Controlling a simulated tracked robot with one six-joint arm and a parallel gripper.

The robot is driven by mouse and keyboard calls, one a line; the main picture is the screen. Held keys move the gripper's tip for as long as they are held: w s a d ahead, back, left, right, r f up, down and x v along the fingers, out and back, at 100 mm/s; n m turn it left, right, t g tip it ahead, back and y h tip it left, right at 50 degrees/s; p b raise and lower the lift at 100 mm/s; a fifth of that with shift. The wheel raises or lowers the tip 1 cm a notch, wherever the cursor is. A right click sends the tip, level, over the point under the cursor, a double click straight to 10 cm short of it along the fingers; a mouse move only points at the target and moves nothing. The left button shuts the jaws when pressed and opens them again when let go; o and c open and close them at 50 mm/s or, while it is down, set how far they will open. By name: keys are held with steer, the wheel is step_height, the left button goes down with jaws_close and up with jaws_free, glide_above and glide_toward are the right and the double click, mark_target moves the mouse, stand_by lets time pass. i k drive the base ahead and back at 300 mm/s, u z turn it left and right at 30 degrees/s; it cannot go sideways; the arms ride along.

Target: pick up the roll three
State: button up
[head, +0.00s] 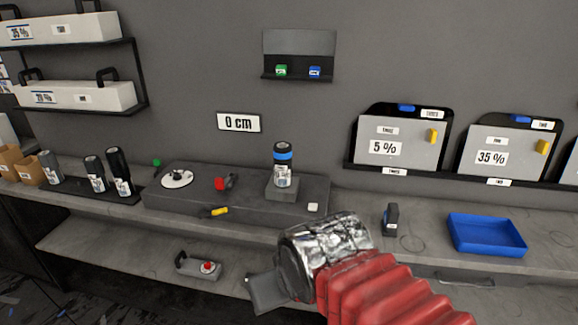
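Another dark roll with a blue band (283,166) stands upright on a small block of the dark grey machine. The roll labels are too small to read, so I cannot tell which is roll three.
The machine (240,217) carries a white disc (177,179), a red part (219,184) and a yellow handle (219,211). A blue tray (487,235) and a small dark device (391,219) are on the right. A red-button box (198,266) sits on the lower shelf.

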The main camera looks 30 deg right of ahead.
mark_target(283, 151)
steer(key=u, duration=0.05)
steer(key=i, duration=1)
steer(key=z, duration=0.05)
